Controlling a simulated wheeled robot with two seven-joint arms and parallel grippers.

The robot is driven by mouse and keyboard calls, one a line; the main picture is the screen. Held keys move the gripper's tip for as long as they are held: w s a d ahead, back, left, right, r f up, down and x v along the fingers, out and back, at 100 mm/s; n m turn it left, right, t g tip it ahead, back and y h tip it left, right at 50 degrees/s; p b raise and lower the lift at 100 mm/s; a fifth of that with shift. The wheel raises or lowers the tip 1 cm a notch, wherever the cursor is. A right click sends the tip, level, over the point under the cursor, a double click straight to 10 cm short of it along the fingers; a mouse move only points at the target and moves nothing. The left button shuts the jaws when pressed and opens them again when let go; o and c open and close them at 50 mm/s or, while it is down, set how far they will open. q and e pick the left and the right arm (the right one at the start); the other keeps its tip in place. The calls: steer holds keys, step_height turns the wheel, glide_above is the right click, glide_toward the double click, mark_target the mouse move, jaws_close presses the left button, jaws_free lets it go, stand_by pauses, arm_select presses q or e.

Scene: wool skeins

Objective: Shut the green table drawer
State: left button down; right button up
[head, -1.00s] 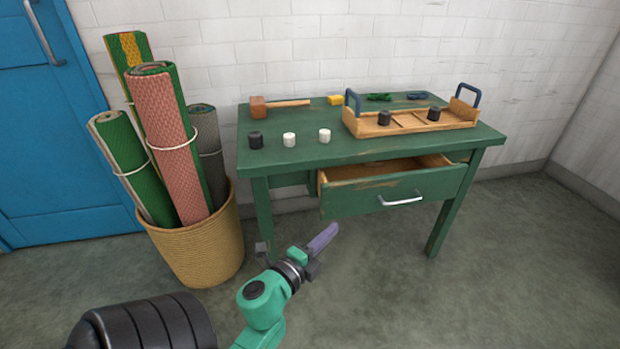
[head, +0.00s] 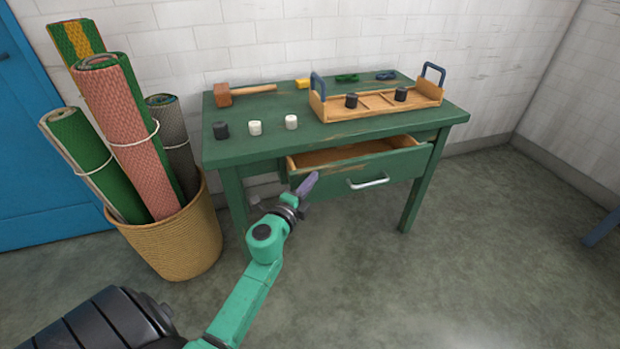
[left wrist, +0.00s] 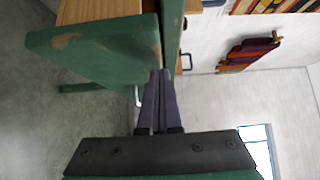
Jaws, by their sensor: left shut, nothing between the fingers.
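The green table (head: 330,130) stands against the wall with its drawer (head: 405,166) pulled part way out. The bare wood inside shows behind the worn green front, which has a silver handle (head: 368,181). My left gripper (head: 312,180) is shut and empty, its purple fingers pointing up at the left end of the drawer front. In the left wrist view the drawer front (left wrist: 95,50) lies at the upper left, and the shut fingers (left wrist: 160,75) overlap its edge. I cannot tell if they touch it. My right gripper is not in view.
On the table are a mallet (head: 224,95), a wooden tray (head: 375,108) with blue handles, and several small black and white pieces. A wicker basket (head: 175,240) of rolled rugs stands left of the table. The floor at right is mostly clear.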

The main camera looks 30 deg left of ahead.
mark_target(300, 174)
arm_select(q)
steer(key=shift+w+a, duration=0.2)
steer(key=shift+a, duration=0.05)
steer(key=w+a, duration=0.1)
steer(key=a, duration=0.1)
steer(key=w+a, duration=0.2)
steer(key=shift+w, duration=0.1)
steer(key=shift+d, duration=0.1)
stand_by(0.3)
